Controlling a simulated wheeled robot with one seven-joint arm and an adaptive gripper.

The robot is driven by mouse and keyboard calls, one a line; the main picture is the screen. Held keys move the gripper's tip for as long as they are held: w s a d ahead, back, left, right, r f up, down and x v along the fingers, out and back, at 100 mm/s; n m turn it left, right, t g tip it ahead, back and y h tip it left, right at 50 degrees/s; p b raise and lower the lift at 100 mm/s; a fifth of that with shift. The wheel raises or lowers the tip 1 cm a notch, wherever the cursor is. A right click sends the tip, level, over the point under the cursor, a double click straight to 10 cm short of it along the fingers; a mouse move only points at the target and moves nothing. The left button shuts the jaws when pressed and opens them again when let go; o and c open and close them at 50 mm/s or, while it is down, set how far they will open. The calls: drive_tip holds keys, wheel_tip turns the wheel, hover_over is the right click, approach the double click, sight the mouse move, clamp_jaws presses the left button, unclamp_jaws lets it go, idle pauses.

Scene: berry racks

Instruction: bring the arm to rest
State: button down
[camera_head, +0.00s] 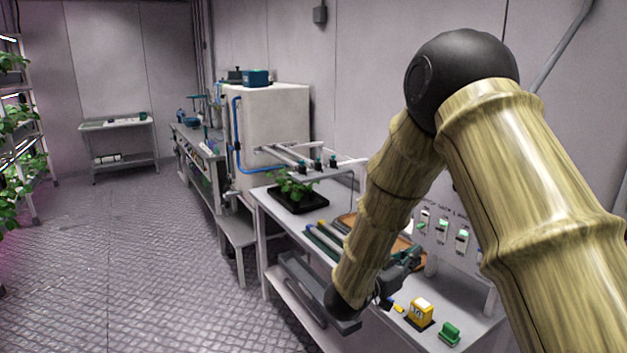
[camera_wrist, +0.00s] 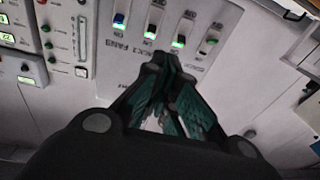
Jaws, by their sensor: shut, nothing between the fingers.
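My gripper (camera_wrist: 163,68) is shut and empty in the wrist view, its dark fingers with green pads meeting at the tips. It points toward a pale panel (camera_wrist: 232,62) with a row of lit switches; I cannot tell the exact gap between them. In the head view my bamboo-like arm is bent at a black elbow and reaches down over the workbench. There my gripper (camera_head: 405,260) is partly hidden behind my forearm, close to the switch panel (camera_head: 436,252).
The workbench (camera_head: 262,212) holds a potted plant in a black tray (camera_head: 302,200), a yellow device (camera_head: 421,311) and a green block (camera_head: 449,334). Plant racks (camera_head: 28,165) stand far left. The floor between is clear.

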drive_tip(key=s+f+n+g+y+b, duration=0.15)
drive_tip(key=s+f+n+y, duration=0.45)
drive_tip(key=f, duration=1.2)
drive_tip(key=s+f+n+y+b, duration=0.1)
drive_tip(key=s+f+y+b, duration=0.45)
drive_tip(key=f, duration=1.35)
drive_tip(key=s+f+n+g+y, duration=0.1)
drive_tip(key=s+f+g, duration=0.2)
drive_tip(key=s, duration=0.9)
drive_tip(key=s+a+f+n+g+y+b, duration=0.1)
drive_tip(key=s+f+g, duration=0.2)
drive_tip(key=s+f, duration=0.5)
drive_tip(key=s+f+n+g+y, duration=0.1)
drive_tip(key=s+f, duration=0.5)
drive_tip(key=s, duration=0.9)
drive_tip(key=shift+s+a+f+g+y+b, duration=0.35)
drive_tip(key=shift+g+y, duration=0.2)
drive_tip(key=shift+g, duration=0.6)
drive_tip(key=shift+d+r, duration=0.1)
